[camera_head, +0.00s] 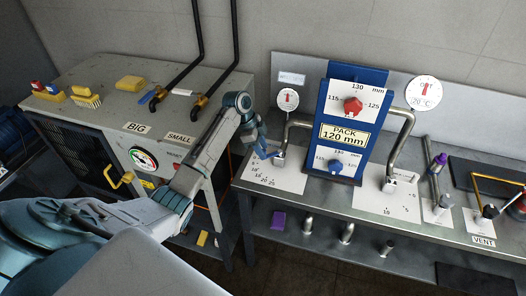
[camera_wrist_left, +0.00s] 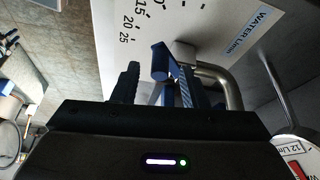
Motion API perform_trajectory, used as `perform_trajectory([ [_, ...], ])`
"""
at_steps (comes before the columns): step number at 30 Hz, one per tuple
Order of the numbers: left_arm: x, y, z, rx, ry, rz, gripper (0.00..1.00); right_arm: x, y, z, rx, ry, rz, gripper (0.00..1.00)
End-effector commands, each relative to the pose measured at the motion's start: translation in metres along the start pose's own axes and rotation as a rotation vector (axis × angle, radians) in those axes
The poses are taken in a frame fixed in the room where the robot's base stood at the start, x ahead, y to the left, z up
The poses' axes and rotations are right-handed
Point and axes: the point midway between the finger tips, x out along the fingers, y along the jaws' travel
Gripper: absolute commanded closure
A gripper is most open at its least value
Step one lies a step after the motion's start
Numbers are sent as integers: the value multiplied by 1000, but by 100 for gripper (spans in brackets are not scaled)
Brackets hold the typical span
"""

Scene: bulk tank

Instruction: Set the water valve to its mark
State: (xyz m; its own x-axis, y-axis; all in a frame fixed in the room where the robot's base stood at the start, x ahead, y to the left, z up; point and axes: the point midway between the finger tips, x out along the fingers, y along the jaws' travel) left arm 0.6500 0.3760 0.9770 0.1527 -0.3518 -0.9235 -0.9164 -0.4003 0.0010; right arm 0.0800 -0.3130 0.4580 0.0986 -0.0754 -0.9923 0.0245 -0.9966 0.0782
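The water valve's white scale plate (camera_head: 275,175) lies on the right bench, with numbers such as 15, 20 and 25 along it. The wrist view shows the same plate (camera_wrist_left: 190,22), labelled WATER L/min, beside a bent metal pipe (camera_wrist_left: 222,82). A blue valve lever (camera_wrist_left: 160,62) sits between the fingertips of my left gripper (camera_wrist_left: 160,85). The fingers are apart, one on each side of the lever, and I cannot tell whether either touches it. In the head view my left gripper (camera_head: 262,150) is low over the plate and partly hides the valve.
A blue stand (camera_head: 345,140) reading PACK 120 mm, with red and blue knobs, rises just right of the valve. Round gauges (camera_head: 288,99) stand behind the bench. A grey cabinet (camera_head: 120,90) with sponges and brushes on top is at left.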

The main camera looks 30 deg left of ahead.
Motion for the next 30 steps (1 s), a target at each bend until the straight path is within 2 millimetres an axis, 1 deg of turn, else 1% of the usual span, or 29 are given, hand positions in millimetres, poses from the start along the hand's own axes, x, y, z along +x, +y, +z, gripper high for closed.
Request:
perform_trajectory([
  [1, -7, -1, 2, 3, -3, -5, 60, 7, -1, 1, 0, 0, 0, 64],
  [3, -21, -1, 3, 2, -2, -5, 60, 13, -1, 1, 0, 0, 0, 64],
  [9, -61, -1, 2, 3, -2, -5, 60, 27, -2, 2, 0, 0, 0, 64],
  [12, -77, -1, 2, 2, -2, -4, 60, 31, -4, 2, 1, 0, -1, 64],
  [15, -86, 0, 1, 1, -2, -3, 60, 33, -5, 2, 1, 1, -2, 64],
  [18, -91, 0, 1, 1, -2, -1, 60, 33, -6, 2, 2, 1, -3, 64],
  [25, -92, 0, 0, 1, -1, 0, 60, 33, -6, 2, 2, 1, -4, 64],
  [26, -92, 0, 0, 1, -1, 0, 64, 33, -6, 2, 2, 1, -4, 64],
  [28, -89, 2, 1, -2, -5, -3, 78, 33, -6, 2, 2, 1, -4, 64],
  [30, -78, 6, 4, -15, -15, -14, 92, 34, -6, 2, 2, 1, -4, 64],
])
